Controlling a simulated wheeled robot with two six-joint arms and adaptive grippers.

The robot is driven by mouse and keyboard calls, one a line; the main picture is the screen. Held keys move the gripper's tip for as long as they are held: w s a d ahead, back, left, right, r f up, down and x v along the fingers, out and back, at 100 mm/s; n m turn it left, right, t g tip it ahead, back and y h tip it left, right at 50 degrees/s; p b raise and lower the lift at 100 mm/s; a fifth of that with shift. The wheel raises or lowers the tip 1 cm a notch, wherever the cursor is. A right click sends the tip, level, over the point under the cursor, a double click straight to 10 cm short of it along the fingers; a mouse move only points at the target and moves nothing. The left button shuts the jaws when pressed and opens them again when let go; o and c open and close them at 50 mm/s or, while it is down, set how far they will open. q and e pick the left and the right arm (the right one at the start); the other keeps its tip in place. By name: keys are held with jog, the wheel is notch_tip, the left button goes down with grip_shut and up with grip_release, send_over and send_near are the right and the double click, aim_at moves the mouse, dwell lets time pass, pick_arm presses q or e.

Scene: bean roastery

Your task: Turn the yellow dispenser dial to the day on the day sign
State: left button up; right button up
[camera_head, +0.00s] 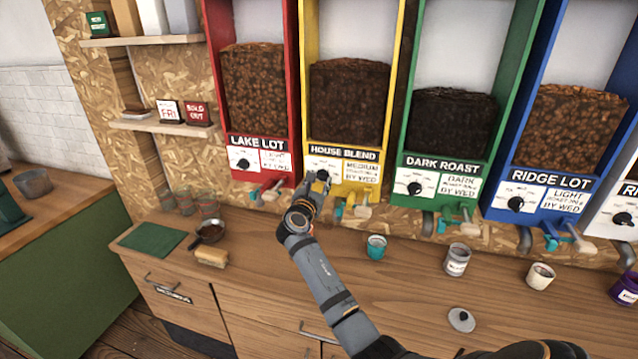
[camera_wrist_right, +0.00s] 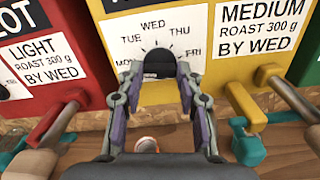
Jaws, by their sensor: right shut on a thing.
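The yellow dispenser (camera_head: 345,195), labelled HOUSE BLEND, stands between the red and green ones. Its black dial (camera_wrist_right: 158,68) sits on a white plate marked MON, TUE, WED, THU and FRI. My right gripper (camera_head: 320,182) reaches up to the dial and hides most of it in the head view. In the right wrist view its two fingers (camera_wrist_right: 158,78) are shut on the dial, one on each side. I cannot tell which day the dial points to. The day sign (camera_head: 168,111) on the left shelf reads FRI. My left gripper is not in view.
The red (camera_head: 265,187), green (camera_head: 435,195) and blue (camera_head: 535,204) dispensers line the wall. Taps stick out below them. A teal cup (camera_head: 376,247), a silver can (camera_head: 457,260) and a lid (camera_head: 461,319) stand on the wooden counter. A scoop (camera_head: 208,233) and brush (camera_head: 212,257) lie left.

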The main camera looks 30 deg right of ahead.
jog(key=shift+c, duration=1.1)
